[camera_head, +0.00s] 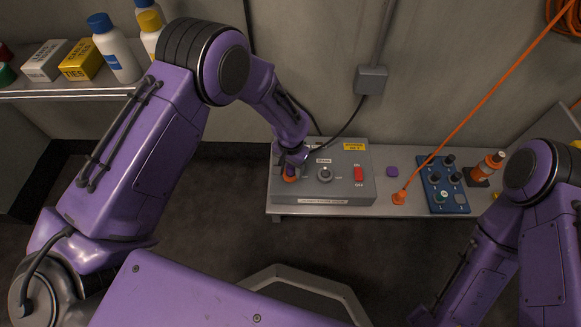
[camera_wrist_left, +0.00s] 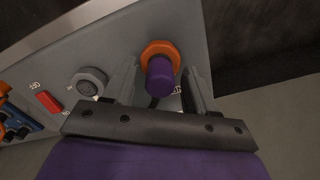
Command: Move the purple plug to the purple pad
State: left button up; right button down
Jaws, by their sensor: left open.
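The purple plug (camera_head: 291,170) stands in an orange hexagonal collar at the left end of a grey control box (camera_head: 345,190). In the left wrist view the plug (camera_wrist_left: 160,80) shows as a purple cylinder between the fingers. My left gripper (camera_head: 291,157) is over the plug, with its fingers (camera_wrist_left: 163,75) open on either side of it and gaps visible. The purple pad (camera_head: 392,172) is a small square on the bench, right of the box, with nothing on it. My right arm is at the right, but its gripper does not show.
The box carries a grey knob (camera_head: 325,174) and a red switch (camera_head: 359,174). Right of the pad are an orange cable's end (camera_head: 399,197), a blue panel with several knobs (camera_head: 436,178) and an orange-and-white object (camera_head: 490,165). A shelf (camera_head: 60,94) holds boxes and bottles.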

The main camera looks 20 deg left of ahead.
dwell(0.4)
pick_arm(q)
jog(key=shift+p, duration=0.4)
grip_shut()
jog(key=shift+r+p, duration=3)
